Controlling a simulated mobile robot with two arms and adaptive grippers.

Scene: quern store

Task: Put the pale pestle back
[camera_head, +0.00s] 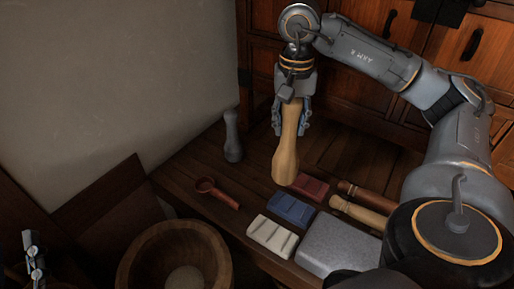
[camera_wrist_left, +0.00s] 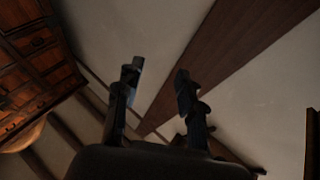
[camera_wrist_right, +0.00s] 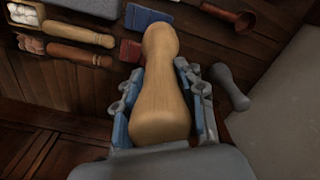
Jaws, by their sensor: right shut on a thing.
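The pale wooden pestle (camera_head: 286,150) is held upright in my right gripper (camera_head: 291,118), which is shut around its upper part. Its lower end hangs above the wooden bench top, beside the red block. In the right wrist view the pestle (camera_wrist_right: 160,90) lies between the two fingers (camera_wrist_right: 160,110). A grey pestle (camera_head: 232,137) stands on the bench to the left; it also shows in the right wrist view (camera_wrist_right: 229,86). My left gripper (camera_wrist_left: 156,95) is open and empty, away from the bench; only part of it shows at the head view's lower left (camera_head: 34,258).
A red block (camera_head: 309,187), a blue block (camera_head: 291,209) and a white block (camera_head: 272,236) lie in a row. A grey slab (camera_head: 338,246), two wooden handled tools (camera_head: 358,213), a small red-brown scoop (camera_head: 217,193) and a large wooden bowl (camera_head: 215,235) are near. Wooden drawers (camera_head: 375,110) stand behind.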

